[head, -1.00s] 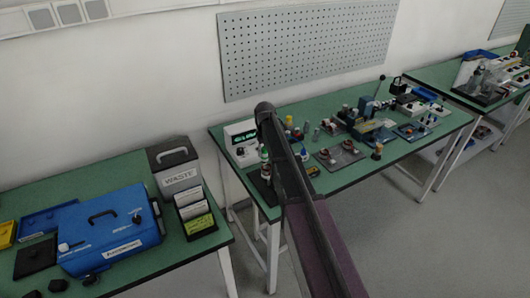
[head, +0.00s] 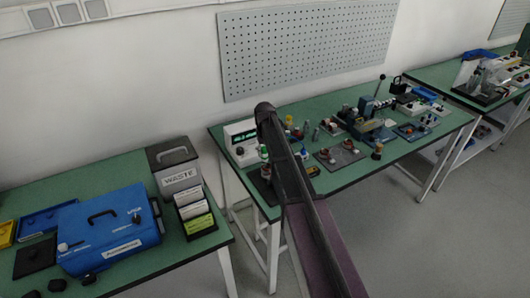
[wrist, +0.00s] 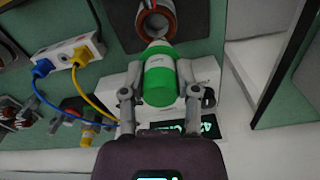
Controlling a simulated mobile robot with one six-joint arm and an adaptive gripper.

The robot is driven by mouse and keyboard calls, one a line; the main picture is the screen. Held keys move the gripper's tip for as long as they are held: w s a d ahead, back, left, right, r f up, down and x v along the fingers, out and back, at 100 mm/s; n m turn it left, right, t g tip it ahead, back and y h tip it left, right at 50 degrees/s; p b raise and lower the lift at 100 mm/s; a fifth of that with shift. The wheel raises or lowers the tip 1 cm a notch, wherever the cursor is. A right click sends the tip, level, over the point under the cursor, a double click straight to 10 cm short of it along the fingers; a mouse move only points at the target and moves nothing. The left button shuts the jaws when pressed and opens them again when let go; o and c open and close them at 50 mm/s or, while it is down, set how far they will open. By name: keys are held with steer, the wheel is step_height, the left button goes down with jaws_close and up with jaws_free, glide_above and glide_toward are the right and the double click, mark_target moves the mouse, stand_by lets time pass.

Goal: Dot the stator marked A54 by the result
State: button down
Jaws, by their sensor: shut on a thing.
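In the wrist view, my gripper (wrist: 160,82) is shut on a green dotting bottle (wrist: 160,78) with a pale tapered tip. The tip points at a stator (wrist: 157,20), a ring with reddish-copper windings and a dark bore. The tip overlaps the stator's near edge in the picture; I cannot tell whether they touch. No A54 mark is readable. A white tester (wrist: 203,78) lies behind the bottle; its dark display (wrist: 203,127) has green characters, partly hidden and unreadable. In the head view the tester (head: 241,143) stands at the bench's left end, and my arm hides most of my gripper.
A white socket box (wrist: 68,58) with blue and yellow plugs and cables lies left in the wrist view. Several parts and fixtures crowd the middle bench (head: 350,175).

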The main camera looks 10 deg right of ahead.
steer(key=shift+r+p, duration=2.65)
steer(key=shift+r, duration=0.2)
steer(key=shift+w+d, duration=0.1)
